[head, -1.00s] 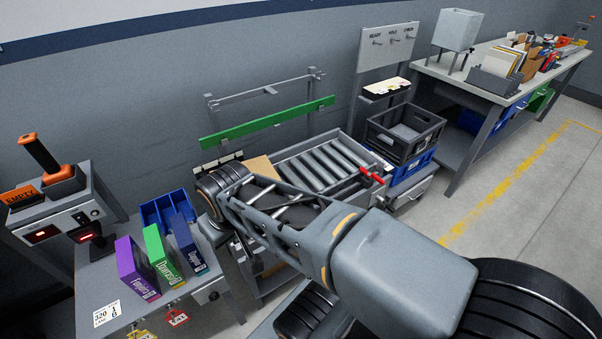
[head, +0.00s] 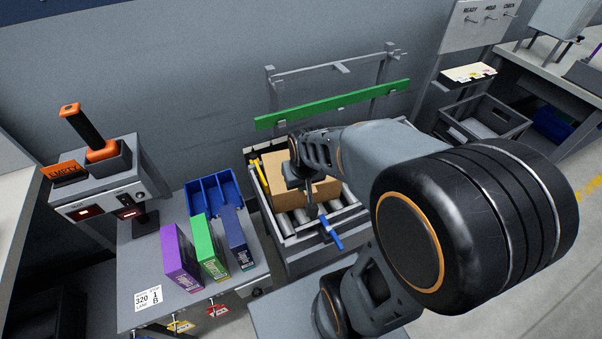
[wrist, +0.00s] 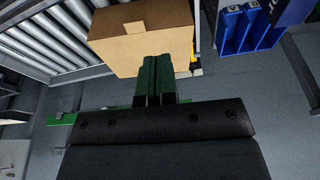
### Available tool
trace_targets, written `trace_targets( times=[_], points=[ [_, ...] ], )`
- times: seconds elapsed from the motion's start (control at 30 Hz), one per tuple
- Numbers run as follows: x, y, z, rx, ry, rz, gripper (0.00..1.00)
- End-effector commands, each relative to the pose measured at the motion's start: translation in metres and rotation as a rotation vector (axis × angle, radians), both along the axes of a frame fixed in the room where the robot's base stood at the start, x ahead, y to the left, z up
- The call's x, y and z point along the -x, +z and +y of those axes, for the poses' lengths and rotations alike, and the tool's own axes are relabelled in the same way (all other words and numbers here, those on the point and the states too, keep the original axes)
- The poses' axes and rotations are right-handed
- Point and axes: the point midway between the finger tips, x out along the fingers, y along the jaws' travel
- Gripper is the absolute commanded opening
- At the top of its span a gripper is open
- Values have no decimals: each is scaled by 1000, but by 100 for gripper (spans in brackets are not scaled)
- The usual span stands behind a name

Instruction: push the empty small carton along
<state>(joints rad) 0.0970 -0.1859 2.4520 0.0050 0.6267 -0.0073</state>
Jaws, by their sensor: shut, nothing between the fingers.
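The small carton (head: 282,178) is plain brown cardboard and sits on the roller conveyor (head: 296,224) in the head view, partly hidden by my arm. In the wrist view the carton (wrist: 135,50) stands right in front of my fingers, with rollers to its left. My gripper (wrist: 155,62) is shut and empty, its two green fingers side by side. The fingertips overlap the lower edge of the carton's near face; I cannot tell whether they touch it. In the head view my gripper is by the carton's right side, mostly hidden by the arm.
A blue lever (head: 332,234) sticks out at the conveyor's front. Yellow bars (head: 262,176) stand left of the carton. A green rail (head: 335,104) runs behind. To the left, a table holds a blue divided bin (head: 213,192) and purple (head: 180,256), green (head: 209,245) and dark blue boxes.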

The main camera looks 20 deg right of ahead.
Motion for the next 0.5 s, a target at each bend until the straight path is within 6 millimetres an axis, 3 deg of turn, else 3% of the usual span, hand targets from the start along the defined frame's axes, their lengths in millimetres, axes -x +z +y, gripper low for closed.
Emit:
trace_targets(
  times=[0.03, 0.2, 0.33, 0.5],
  points=[
    [-6, -29, -8, -2, -21, 24, 0],
    [-21, -91, -28, -6, -73, 56, 0],
    [-25, -125, -38, -8, -101, 70, 0],
    [-31, -145, -45, -9, -118, 77, 0]
  ],
)
